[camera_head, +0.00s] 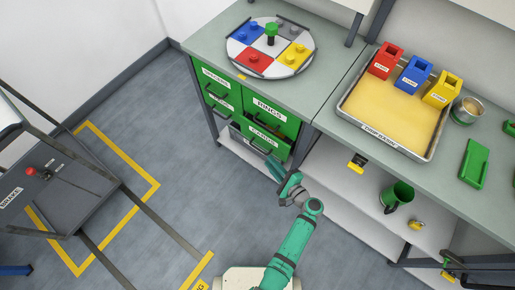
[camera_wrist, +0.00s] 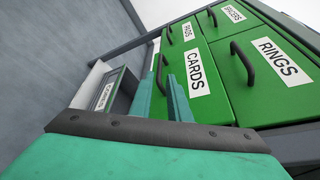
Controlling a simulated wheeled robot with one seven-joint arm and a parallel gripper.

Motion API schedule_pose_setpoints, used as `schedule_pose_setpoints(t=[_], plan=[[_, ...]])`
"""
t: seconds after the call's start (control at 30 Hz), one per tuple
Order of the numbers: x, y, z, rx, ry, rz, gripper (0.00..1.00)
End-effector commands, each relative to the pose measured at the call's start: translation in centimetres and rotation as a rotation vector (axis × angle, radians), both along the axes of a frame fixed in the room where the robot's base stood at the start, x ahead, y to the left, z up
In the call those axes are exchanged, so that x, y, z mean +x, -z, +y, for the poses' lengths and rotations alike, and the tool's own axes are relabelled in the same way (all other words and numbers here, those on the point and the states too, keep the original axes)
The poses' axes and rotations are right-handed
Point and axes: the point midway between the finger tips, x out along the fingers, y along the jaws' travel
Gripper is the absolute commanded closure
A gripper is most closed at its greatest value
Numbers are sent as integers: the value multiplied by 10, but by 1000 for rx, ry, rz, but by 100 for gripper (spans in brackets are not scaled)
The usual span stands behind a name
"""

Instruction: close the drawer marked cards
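The cards drawer (camera_head: 264,136) is the lower right green drawer of the cabinet. In the head view it stands out from the front, with a dark gap above its face. Its white CARDS label shows in the wrist view (camera_wrist: 196,73), with a dark bar handle. My gripper (camera_head: 281,173) is in front of this drawer, toward its right side, fingers pointing at the cabinet. In the wrist view the two teal fingers (camera_wrist: 166,78) are apart, with the handle close to their tips. I cannot tell whether they touch it. The fingers hide part of the drawer face.
A grey labelled box (camera_wrist: 112,90) is low by the cabinet. A white shelf (camera_head: 337,182) lies to the right.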

Motion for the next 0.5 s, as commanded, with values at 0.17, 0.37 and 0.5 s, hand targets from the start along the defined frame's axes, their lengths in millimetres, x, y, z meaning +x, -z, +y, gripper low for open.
schedule_pose_setpoints(t=[0.17, 0.37, 0.5], plan=[[16, 3, 12, 3, -4, -1, 84], [45, 11, 33, 0, -3, -1, 84], [62, 16, 46, 0, -5, 0, 84]])
